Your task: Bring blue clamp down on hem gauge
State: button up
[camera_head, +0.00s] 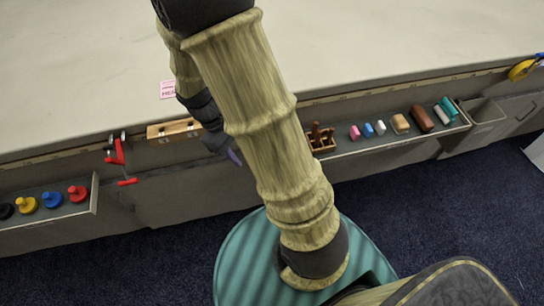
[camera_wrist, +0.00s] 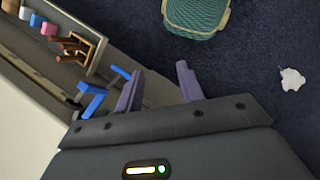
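A blue clamp (camera_wrist: 93,98) shows in the wrist view at the table edge, just left of my gripper's left finger. Another blue bar, apparently part of it, shows by that fingertip. My gripper (camera_wrist: 158,82) is open, with nothing visible between its fingers. In the head view my arm hides the blue clamp and most of my gripper; one purple finger (camera_head: 235,156) shows. A wooden piece with metal fittings (camera_head: 174,130) lies along the table edge; I cannot tell if it is the hem gauge. A pink card (camera_head: 167,90) with dark lettering lies on the table top nearby.
A red clamp (camera_head: 119,160) hangs at the table edge on the left. A left tray (camera_head: 95,196) holds coloured knobs; a right tray (camera_head: 372,146) holds small blocks. A green basket (camera_wrist: 197,16) and a white scrap (camera_wrist: 292,80) are on the floor. The table top is mostly bare.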

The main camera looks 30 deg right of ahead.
jog(key=w+a+f+n+h+b, duration=0.1)
jog(key=w+f+n+h+b, duration=0.1)
jog(key=f+n+h+b, duration=0.2)
jog(key=w+a+f+n+h+b, duration=0.1)
jog(key=w+f+n+h+b, duration=0.2)
jog(key=f+h, duration=0.5)
jog(key=w+a+f+n+h+b, duration=0.1)
jog(key=w+f+n+h+b, duration=0.2)
jog(key=f+h, duration=0.4)
notch_tip(320, 180, down, 3)
jog(key=shift+a+f+n+g+b, duration=0.15)
jog(key=shift+a+n+g+b, duration=0.2)
jog(key=shift+n+b, duration=0.75)
jog(key=shift+d, duration=0.1)
jog(key=p+x, duration=0.1)
jog(key=x, duration=1.6)
jog(key=shift+s+d, duration=0.15)
jog(key=shift+s, duration=0.05)
jog(key=shift+c, duration=0.2)
grip_shut()
